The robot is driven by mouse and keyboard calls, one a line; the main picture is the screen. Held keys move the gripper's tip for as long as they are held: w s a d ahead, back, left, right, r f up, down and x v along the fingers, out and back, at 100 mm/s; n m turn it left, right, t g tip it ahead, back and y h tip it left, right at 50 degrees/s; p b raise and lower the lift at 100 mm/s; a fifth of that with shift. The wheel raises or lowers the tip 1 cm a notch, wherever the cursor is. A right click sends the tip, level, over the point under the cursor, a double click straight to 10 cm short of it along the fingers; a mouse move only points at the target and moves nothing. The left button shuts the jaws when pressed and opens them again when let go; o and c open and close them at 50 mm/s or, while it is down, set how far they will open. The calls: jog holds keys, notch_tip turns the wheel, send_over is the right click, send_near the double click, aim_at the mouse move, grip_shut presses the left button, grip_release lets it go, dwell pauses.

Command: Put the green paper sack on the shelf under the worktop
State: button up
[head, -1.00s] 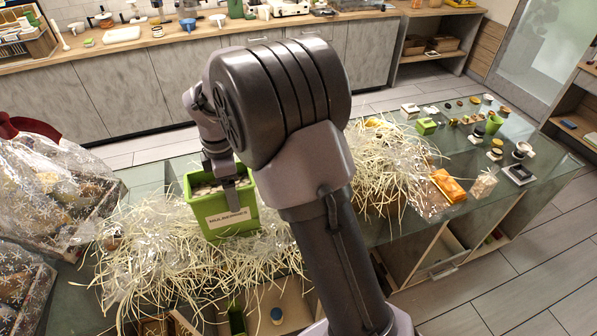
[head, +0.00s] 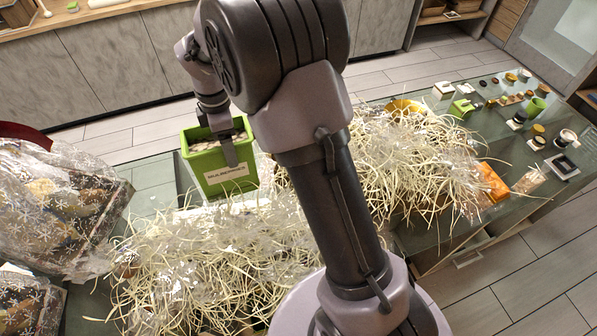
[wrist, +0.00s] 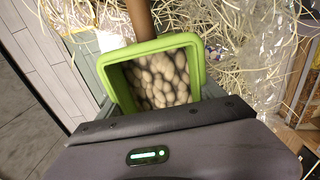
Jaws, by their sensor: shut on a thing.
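A green open-topped container (head: 217,170) with a pale label hangs in my gripper (head: 229,150). It looks more like a stiff bin than a paper sack. It is upright and full of pale, rounded pieces. In the wrist view the container (wrist: 108,75) sits just beyond my gripper's dark body, and one brown finger crosses its far rim. The container is beyond the straw-filled hamper, near the far edge of the glass worktop (head: 153,188). I cannot tell whether its base touches the glass. The shelf under the worktop is mostly hidden; part of the under-structure shows at lower right (head: 467,258).
Straw shreds (head: 210,265) spread over the near worktop, with a second straw heap (head: 410,165) to the right. Clear-wrapped hampers (head: 60,205) stand at left. An orange packet (head: 490,182) and several small items lie at right. Floor is open beyond the worktop.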

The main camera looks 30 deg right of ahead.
aim_at(240, 185)
notch_tip(240, 185, down, 18)
jog(key=b, duration=0.4)
jog(key=shift+s, duration=0.1)
jog(key=shift+f, duration=0.15)
jog(key=o, duration=1.8)
